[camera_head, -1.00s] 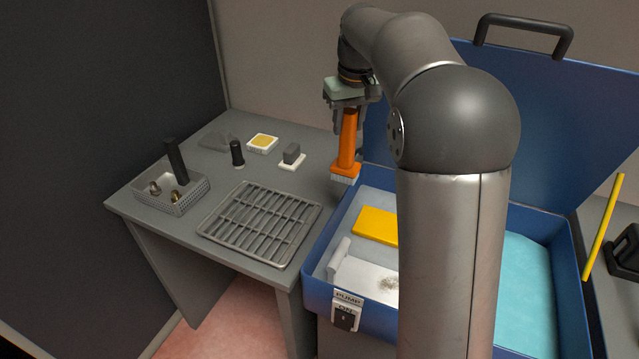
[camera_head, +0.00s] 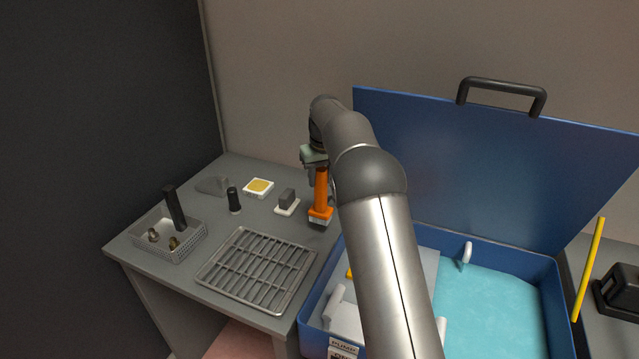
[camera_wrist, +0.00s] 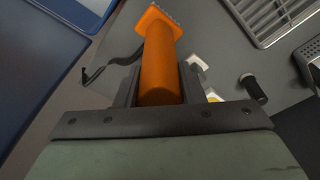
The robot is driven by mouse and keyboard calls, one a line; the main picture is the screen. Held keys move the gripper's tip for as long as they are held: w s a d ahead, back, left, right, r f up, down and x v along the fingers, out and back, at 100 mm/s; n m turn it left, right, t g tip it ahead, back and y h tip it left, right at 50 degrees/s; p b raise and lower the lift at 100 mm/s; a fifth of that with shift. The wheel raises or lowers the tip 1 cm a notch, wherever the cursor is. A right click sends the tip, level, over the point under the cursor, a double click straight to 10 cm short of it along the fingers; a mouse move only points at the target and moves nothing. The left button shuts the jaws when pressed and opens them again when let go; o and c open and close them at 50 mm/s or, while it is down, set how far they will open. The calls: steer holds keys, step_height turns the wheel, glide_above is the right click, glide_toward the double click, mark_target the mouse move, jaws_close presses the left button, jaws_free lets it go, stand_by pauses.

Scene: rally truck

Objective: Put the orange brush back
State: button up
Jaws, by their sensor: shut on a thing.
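The orange brush (camera_head: 320,192) has a long handle and a wider orange head with pale bristles at its lower end. My gripper (camera_head: 314,172) is shut on the upper part of the handle, and the brush hangs upright, bristles down. In the head view it is over the back right part of the grey table (camera_head: 215,236), close to the blue washer; I cannot tell whether the bristles touch the tabletop. In the wrist view the orange handle (camera_wrist: 160,62) runs between the fingers, with the head at the far end.
A wire rack (camera_head: 258,268), a mesh basket (camera_head: 170,240) with a black-handled tool, a black-handled item (camera_head: 234,200), a yellow-topped white block (camera_head: 258,187) and a grey block on a white base (camera_head: 287,202) stand on the table. The blue washer (camera_head: 562,300) with raised lid is right.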

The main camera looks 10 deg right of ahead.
steer(key=f, duration=0.1)
steer(key=w+f+p, duration=0.1)
steer(key=f, duration=0.1)
steer(key=shift+a, duration=0.1)
steer(key=shift+f, duration=0.45)
steer(key=shift+f, duration=0.1)
steer(key=o, duration=1.1)
steer(key=r, duration=0.4)
steer(key=s+r+b, duration=0.1)
steer(key=r, duration=0.3)
steer(key=s+r+b, duration=0.1)
steer(key=r, duration=0.3)
steer(key=shift+d, duration=0.4)
steer(key=s+f, duration=0.3)
steer(key=s, duration=1.2)
steer(key=s+f+m, duration=0.1)
steer(key=s+f, duration=0.2)
steer(key=s, duration=1.2)
steer(key=s+a+f+m+g, duration=0.1)
steer(key=s+f, duration=0.2)
steer(key=s, duration=1.3)
